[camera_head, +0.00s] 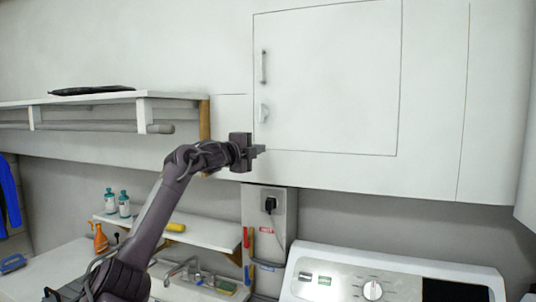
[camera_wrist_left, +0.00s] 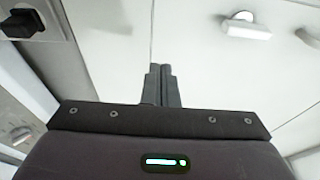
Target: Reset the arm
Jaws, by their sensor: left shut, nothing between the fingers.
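My left arm rises from the bottom left in the head view. Its gripper (camera_head: 258,150) is in front of the white wall cabinet, just below and left of the closed cabinet door (camera_head: 330,85). In the left wrist view the two dark fingers (camera_wrist_left: 161,84) lie together with nothing between them. The door's long handle (camera_head: 263,67) and a small white latch (camera_head: 263,113) are above the gripper. The latch also shows in the left wrist view (camera_wrist_left: 246,28). I cannot tell whether the fingers touch the cabinet. My right gripper is not in view.
A white shelf with a rail (camera_head: 155,127) is on the left wall. A lower shelf (camera_head: 205,231) holds bottles (camera_head: 124,204). A white washer (camera_head: 395,272) stands at the lower right. A grey panel with a black plug (camera_head: 270,205) is below the cabinet.

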